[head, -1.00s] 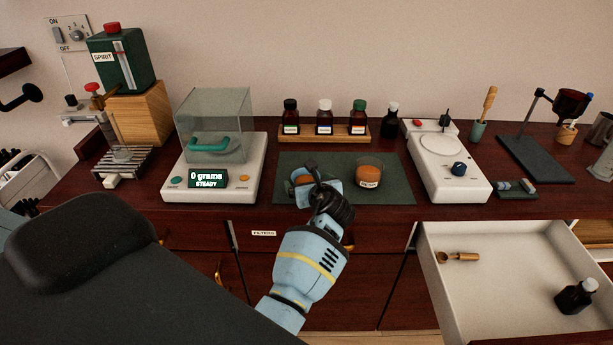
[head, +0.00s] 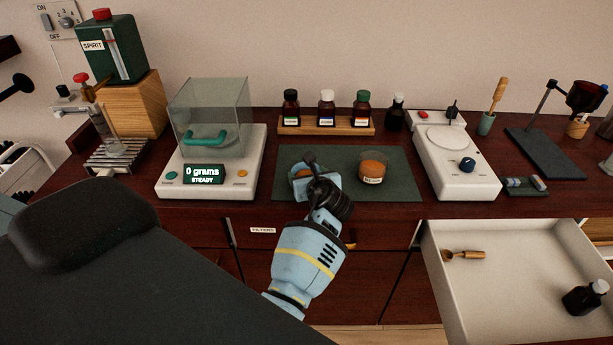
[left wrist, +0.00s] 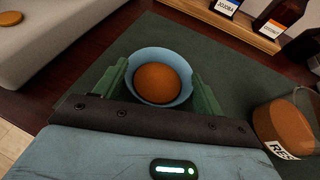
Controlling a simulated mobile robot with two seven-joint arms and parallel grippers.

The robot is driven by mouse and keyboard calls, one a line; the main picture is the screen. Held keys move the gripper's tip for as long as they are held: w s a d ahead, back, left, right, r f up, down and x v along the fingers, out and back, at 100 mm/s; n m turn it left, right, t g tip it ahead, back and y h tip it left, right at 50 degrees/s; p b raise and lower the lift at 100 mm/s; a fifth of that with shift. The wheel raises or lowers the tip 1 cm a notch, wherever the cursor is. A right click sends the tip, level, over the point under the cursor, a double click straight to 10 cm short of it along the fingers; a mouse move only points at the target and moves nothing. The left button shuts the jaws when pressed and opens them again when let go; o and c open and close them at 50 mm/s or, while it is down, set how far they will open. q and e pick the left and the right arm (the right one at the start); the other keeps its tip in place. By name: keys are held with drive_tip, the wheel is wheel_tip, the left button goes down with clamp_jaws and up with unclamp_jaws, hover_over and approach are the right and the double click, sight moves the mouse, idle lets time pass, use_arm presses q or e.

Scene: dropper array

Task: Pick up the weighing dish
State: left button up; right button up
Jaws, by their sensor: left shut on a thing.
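The weighing dish is a small pale blue bowl (left wrist: 186,93) holding a rounded heap of orange-brown powder (left wrist: 158,83). In the left wrist view it sits between the two green fingers of my left gripper (left wrist: 160,90), which is shut on it. In the head view, my left gripper (head: 308,172) is over the left part of the dark green mat (head: 335,192) and hides most of the dish. I cannot tell whether the dish touches the mat. My right gripper is not in view.
A glass jar of orange-brown powder (head: 372,169) stands on the mat to the right. The balance (head: 250,165), reading 0 grams, has a clear cover (head: 210,100) over it. Bottles on a wooden rack (head: 310,127) stand behind. An open drawer (head: 500,285) juts out at the front right.

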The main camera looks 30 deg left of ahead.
use_arm(q)
wheel_tip(320, 180, up, 10)
drive_tip(key=shift+p, duration=0.3)
idle(0.4)
drive_tip(key=s+d+f+m+t+h, duration=0.1)
drive_tip(key=s+d+m+h, duration=0.3)
drive_tip(key=s, duration=0.5)
drive_tip(key=s+d+m+t+h, duration=0.3)
drive_tip(key=s+d+m+h, duration=0.2)
drive_tip(key=s+d, duration=0.4)
drive_tip(key=shift+s+d+f+m+h, duration=0.3)
drive_tip(key=shift+s+f+h, duration=0.1)
drive_tip(key=shift+s+h, duration=0.25)
